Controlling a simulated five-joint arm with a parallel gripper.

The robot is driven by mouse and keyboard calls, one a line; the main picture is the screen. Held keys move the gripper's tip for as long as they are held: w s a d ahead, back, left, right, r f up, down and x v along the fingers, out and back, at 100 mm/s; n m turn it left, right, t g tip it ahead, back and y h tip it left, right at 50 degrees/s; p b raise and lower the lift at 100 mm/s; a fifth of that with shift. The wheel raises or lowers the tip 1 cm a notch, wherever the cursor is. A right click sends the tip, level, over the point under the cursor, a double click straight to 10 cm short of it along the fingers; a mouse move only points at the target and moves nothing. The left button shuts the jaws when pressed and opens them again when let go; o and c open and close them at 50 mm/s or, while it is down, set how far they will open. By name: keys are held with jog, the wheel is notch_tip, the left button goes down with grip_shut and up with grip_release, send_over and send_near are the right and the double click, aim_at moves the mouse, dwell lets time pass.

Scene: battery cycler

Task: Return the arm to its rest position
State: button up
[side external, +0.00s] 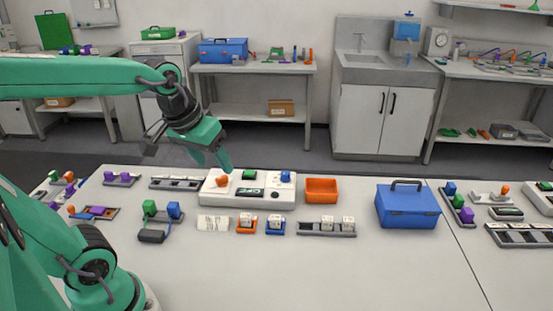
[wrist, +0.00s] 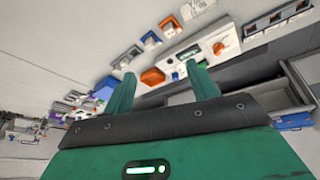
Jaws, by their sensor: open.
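My gripper (side external: 214,162) is in the air above the back of the table, just over the left part of the white cycler unit (side external: 248,203). Its green fingers are apart and nothing is between them. In the wrist view my gripper (wrist: 162,88) shows two green fingertips spread wide. The white cycler unit (wrist: 203,51) lies beyond them there, with an orange knob (wrist: 219,48) on it. In the side view the orange knob (side external: 222,181) and a blue knob (side external: 285,176) stand on the unit. My arm reaches in from the left.
An orange bin (side external: 321,191) and a blue toolbox (side external: 407,206) stand right of the unit. A green and blue clip set (side external: 160,219) lies to the left. The table's front middle (side external: 300,275) is clear.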

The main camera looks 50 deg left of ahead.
jog(key=s+d+m+t, duration=0.1)
jog(key=s+d+m, duration=0.2)
jog(key=s, duration=0.2)
jog(key=shift+d+f+m+h, duration=0.15)
jog(key=shift+f+m+h, duration=0.15)
jog(key=shift+f+m, duration=0.15)
